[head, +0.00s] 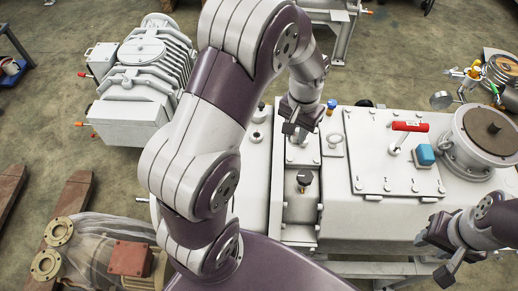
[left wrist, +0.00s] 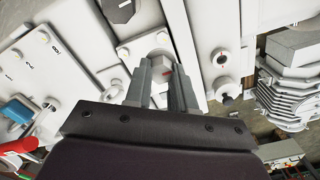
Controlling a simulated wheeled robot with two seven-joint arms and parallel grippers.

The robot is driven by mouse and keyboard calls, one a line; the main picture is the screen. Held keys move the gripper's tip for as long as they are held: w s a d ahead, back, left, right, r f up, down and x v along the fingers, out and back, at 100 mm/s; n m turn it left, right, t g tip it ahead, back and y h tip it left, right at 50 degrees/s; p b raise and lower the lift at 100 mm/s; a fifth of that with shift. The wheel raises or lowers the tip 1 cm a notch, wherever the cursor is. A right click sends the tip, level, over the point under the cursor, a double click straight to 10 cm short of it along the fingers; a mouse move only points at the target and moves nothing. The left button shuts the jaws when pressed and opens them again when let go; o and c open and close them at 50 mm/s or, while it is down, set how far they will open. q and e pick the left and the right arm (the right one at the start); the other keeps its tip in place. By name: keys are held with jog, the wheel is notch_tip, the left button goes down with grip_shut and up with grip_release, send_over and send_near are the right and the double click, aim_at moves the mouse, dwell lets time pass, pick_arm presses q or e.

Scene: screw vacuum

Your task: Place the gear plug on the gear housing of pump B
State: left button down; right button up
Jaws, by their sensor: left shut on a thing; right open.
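My left gripper (head: 295,130) reaches over the narrow grey gear housing (head: 302,205) of the large white pump. In the left wrist view, its two fingers (left wrist: 160,92) are shut on a small pale grey hexagonal piece (left wrist: 160,66), which looks like the gear plug. The piece is at or just above the housing surface; I cannot tell whether it is seated. In the head view the fingers hide it. My right gripper (head: 432,256) is open and empty at the lower right, beside the pump's front edge.
A black knob (head: 304,178) stands on the housing in front of my left gripper. A red handle (head: 410,127) and a blue block (head: 426,154) are on the pump's top plate. A round flange (head: 484,133) rises at the right. A ribbed grey pump (head: 145,75) stands back left.

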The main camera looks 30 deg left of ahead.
pick_arm(q)
jog(key=shift+n, duration=0.3)
jog(key=a+f, duration=0.1)
jog(key=s+a+f, duration=0.1)
jog(key=a, duration=0.1)
jog(key=a+f+p, duration=0.1)
jog(key=a, duration=0.1)
jog(key=shift+s+a+f, duration=0.1)
jog(key=shift+s+f, duration=0.05)
jog(key=shift+f, duration=0.2)
jog(key=a+f, duration=0.1)
jog(key=s+a+f, duration=0.1)
jog(key=a, duration=0.1)
jog(key=a+f, duration=0.1)
jog(key=a, duration=0.1)
jog(key=shift+s+a+p, duration=0.1)
jog(key=shift+s+p, duration=0.2)
jog(key=shift+p, duration=0.05)
notch_tip(320, 180, down, 4)
jog(key=shift+r+p, duration=0.1)
jog(key=shift+p, duration=0.2)
jog(key=shift+f, duration=0.25)
pick_arm(e)
jog(key=shift+w+d+r, duration=0.15)
jog(key=shift+r, duration=0.35)
jog(key=shift+w+d+r, duration=0.1)
jog(key=shift+w+r, duration=0.05)
jog(key=shift+r, duration=0.35)
pick_arm(q)
jog(key=shift+f, duration=0.1)
